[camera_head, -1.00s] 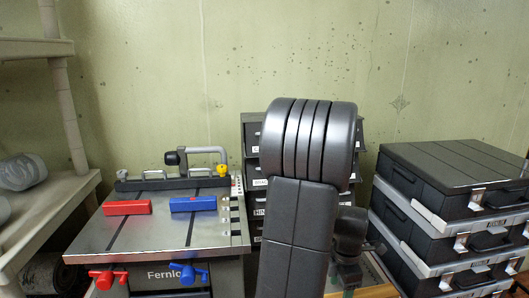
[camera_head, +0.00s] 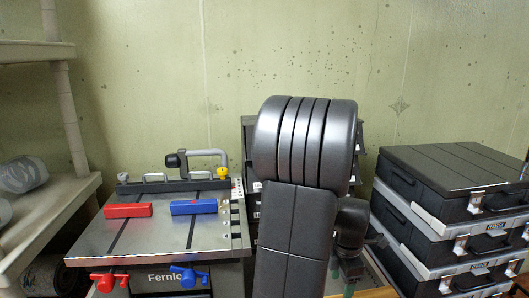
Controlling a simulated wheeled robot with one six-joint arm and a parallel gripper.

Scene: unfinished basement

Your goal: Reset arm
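My arm (camera_head: 300,150) stands up in the middle of the head view, its dark grey ribbed joint and a long link filling the centre. My gripper's fingers cannot be made out; the arm's end is hidden or out of the picture.
A grey work table (camera_head: 150,245) with a red block (camera_head: 128,210) and a blue block (camera_head: 193,207) stands left. Dark labelled drawers (camera_head: 248,135) are behind my arm. Stacked black cases (camera_head: 455,168) stand right. A shelf unit (camera_head: 75,140) is far left.

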